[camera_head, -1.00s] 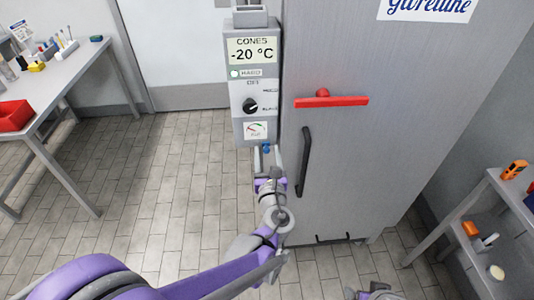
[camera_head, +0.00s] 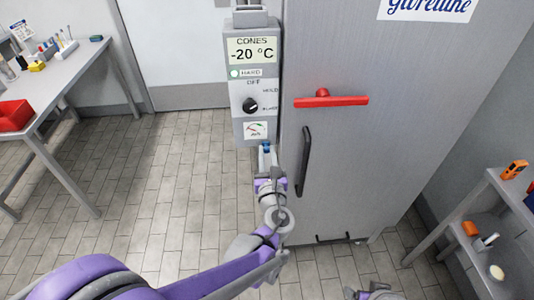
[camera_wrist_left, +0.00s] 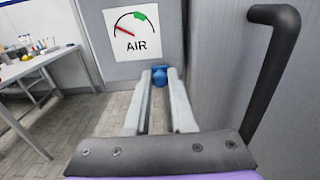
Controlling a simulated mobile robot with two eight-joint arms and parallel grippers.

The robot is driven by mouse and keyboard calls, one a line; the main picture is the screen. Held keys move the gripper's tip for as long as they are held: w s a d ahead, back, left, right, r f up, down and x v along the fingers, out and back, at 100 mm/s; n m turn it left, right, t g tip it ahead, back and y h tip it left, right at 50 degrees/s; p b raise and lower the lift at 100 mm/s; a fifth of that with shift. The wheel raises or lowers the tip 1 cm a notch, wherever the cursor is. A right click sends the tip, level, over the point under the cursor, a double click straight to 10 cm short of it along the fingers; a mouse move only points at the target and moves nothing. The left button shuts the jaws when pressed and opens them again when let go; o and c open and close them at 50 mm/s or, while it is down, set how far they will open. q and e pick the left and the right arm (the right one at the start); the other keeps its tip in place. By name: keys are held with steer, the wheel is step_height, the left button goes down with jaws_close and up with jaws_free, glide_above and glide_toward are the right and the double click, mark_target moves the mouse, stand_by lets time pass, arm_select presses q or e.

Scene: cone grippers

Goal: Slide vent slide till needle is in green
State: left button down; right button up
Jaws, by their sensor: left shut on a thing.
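The AIR gauge (camera_head: 256,130) is on the lower front of the grey control box. In the left wrist view the gauge (camera_wrist_left: 140,33) has a red needle pointing to the upper left, on the red part of its arc and left of the green part at the upper right. The blue vent slide knob (camera_head: 266,147) sits just below the box; it also shows in the left wrist view (camera_wrist_left: 159,77). My left gripper (camera_head: 267,153) is shut on the knob from below, its fingers on either side. At the bottom edge, a grey part of my right arm shows; its jaws cannot be made out.
The grey cabinet (camera_head: 350,190) stands right beside the box, with a black door handle (camera_head: 304,160) close to my left gripper and a red lever (camera_head: 331,101) above. A bench (camera_head: 75,75) is at left and a shelf (camera_head: 490,215) at right. Floor between is clear.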

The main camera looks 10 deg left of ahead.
mark_target(252, 144)
arm_select(q)
steer(key=shift+a, duration=0.1)
stand_by(0.7)
steer(key=a, duration=0.2)
steer(key=s+a, duration=0.1)
steer(key=a, duration=0.1)
steer(key=shift+s, duration=0.1)
steer(key=c, duration=0.8)
jaws_free()
steer(key=shift+d, duration=0.15)
steer(key=shift+o, duration=0.2)
steer(key=v, duration=1)
steer(key=shift+s, duration=0.4)
